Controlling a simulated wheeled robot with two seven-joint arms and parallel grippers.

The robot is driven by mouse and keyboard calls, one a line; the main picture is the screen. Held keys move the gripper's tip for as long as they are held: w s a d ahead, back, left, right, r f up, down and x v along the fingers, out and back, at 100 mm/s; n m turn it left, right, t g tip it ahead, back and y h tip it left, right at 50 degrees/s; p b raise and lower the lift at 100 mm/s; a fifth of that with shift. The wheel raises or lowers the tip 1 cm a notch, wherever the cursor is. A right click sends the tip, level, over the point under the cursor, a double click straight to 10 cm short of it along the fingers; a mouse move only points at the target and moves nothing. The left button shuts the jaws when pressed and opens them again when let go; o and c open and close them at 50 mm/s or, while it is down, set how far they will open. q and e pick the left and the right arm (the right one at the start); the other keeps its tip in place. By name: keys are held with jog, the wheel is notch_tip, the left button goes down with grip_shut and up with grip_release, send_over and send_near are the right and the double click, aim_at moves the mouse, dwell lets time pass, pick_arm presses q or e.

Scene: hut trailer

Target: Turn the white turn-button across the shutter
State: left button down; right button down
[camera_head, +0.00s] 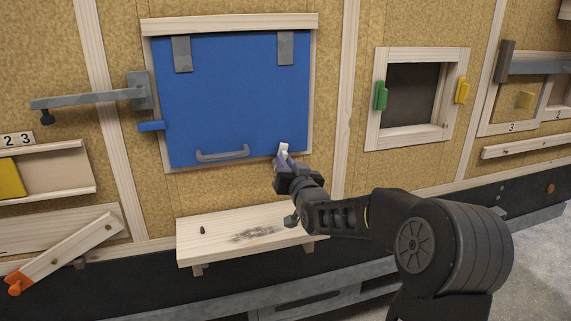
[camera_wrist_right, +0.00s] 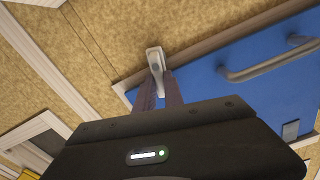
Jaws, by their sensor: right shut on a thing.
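The blue shutter (camera_head: 230,95) lies flat in its wooden frame, with a grey handle (camera_head: 222,154) near its bottom edge. The white turn-button (camera_head: 284,148) is at the shutter's lower edge, near the lower right corner. My right gripper (camera_head: 284,160) is shut on it from below. In the right wrist view, the white turn-button (camera_wrist_right: 155,60) sticks out past the fingertips (camera_wrist_right: 159,85) and overlaps the wooden frame strip. The fingers hide its other end, so I cannot tell how far it lies over the blue panel. My left gripper is out of view.
A blue turn-button (camera_head: 151,126) sits at the shutter's left edge, below a grey metal bar (camera_head: 90,98). A wooden shelf (camera_head: 215,236) juts out below the shutter. A framed opening with green (camera_head: 381,96) and yellow (camera_head: 462,91) turn-buttons is at right.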

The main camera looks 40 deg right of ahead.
jog(key=n+b, duration=0.3)
jog(key=shift+w+a, duration=0.1)
jog(key=shift+a, duration=0.2)
jog(key=c, duration=1.4)
grip_release()
jog(key=shift+c, duration=0.2)
jog(key=b+v, duration=0.1)
jog(key=v, duration=0.6)
jog(key=shift+s+a+b, duration=0.15)
jog(key=shift+s+b, duration=0.2)
jog(key=shift+b, duration=0.05)
